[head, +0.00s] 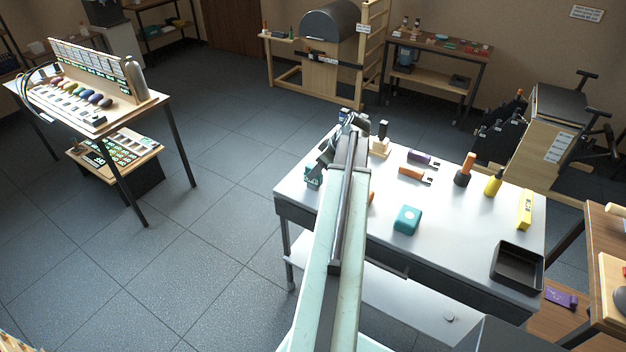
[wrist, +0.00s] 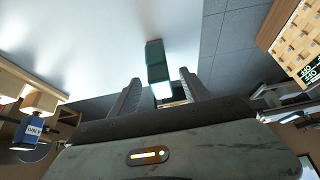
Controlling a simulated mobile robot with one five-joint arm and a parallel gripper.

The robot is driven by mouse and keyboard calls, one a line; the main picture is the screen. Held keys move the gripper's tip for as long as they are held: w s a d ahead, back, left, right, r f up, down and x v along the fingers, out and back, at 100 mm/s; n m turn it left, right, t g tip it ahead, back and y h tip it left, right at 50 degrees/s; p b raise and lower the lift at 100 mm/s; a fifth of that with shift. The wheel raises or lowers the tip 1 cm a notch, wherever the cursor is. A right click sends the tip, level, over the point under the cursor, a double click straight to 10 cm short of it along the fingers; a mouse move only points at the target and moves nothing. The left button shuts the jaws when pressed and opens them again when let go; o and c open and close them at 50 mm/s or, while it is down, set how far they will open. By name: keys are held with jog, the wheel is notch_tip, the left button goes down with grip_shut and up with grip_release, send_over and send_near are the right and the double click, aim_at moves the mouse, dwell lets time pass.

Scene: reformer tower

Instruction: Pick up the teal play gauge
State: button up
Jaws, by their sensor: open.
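A small teal piece (head: 313,177), which I take to be the teal play gauge, stands at the left edge of the white table, partly hidden by my arm. In the wrist view the teal piece (wrist: 155,62) shows ahead, between the lines of the two fingers, with a darker upper part and a paler lower end. My gripper (wrist: 159,78) is open, its fingers apart and nothing seen clamped. Whether the fingertips flank the piece or stop short of it, I cannot tell. In the head view my gripper (head: 326,152) is just above the piece, mostly hidden by my arm.
A teal block (head: 406,220) with a pale spot lies mid-table. A wooden block (head: 380,147), an orange-handled tool (head: 411,173), a yellow bottle (head: 493,183) and a black tray (head: 516,266) share the white tabletop (head: 450,240). Floor is open left of the table.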

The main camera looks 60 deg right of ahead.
jog(key=shift+b+x, duration=0.3)
jog(key=shift+x, duration=0.55)
jog(key=b+x, duration=0.4)
jog(key=x, duration=0.1)
jog(key=shift+w, duration=0.2)
jog(key=shift+s+r, duration=0.1)
jog(key=shift+r, duration=0.1)
grip_shut()
